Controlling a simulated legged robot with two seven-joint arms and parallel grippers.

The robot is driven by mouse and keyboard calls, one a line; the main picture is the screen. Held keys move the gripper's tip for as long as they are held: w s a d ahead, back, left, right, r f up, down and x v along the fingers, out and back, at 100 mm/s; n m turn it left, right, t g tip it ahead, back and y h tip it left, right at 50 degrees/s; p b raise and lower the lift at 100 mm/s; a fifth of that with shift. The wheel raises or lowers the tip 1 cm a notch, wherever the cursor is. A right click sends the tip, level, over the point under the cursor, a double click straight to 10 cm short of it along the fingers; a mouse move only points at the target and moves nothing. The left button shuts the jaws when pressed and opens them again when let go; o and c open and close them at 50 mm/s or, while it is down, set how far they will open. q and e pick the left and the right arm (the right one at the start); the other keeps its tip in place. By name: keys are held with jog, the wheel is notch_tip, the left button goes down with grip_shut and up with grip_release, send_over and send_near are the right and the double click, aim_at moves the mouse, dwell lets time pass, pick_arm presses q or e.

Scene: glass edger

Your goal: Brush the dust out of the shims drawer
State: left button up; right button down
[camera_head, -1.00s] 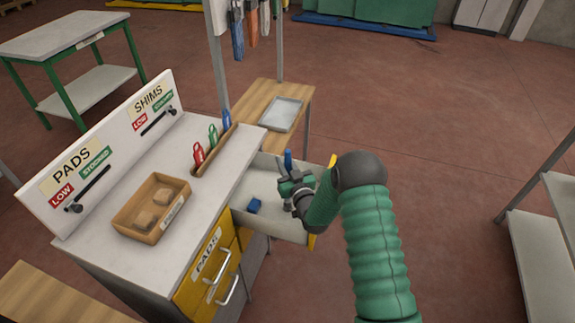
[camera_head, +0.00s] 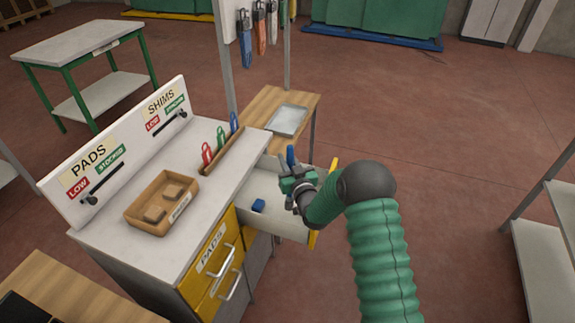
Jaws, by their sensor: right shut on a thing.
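The shims drawer (camera_head: 270,190) is pulled open at the right end of the bench, with a white interior and a yellow front mostly behind my arm. A small blue block (camera_head: 258,206) lies in it toward the left. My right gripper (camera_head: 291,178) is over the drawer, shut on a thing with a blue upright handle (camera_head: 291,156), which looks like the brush. Its lower end is hidden behind the gripper, so I cannot tell whether it touches the drawer floor. Dust cannot be made out at this size. My left gripper is not in view.
The bench top (camera_head: 215,172) holds a cardboard box (camera_head: 161,205) with small blocks and a wooden rack (camera_head: 222,151) of red, green and blue tools. The yellow pads drawer (camera_head: 212,262) is closed. A wooden side table (camera_head: 262,112) with a metal tray (camera_head: 287,120) stands behind the open drawer.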

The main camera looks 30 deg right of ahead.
jog(key=shift+d+r+p, duration=0.15)
jog(key=shift+r+p, duration=0.15)
jog(key=shift+r, duration=0.65)
jog(key=shift+a+r, duration=0.55)
jog(key=shift+r, duration=0.05)
jog(key=shift+d, duration=0.1)
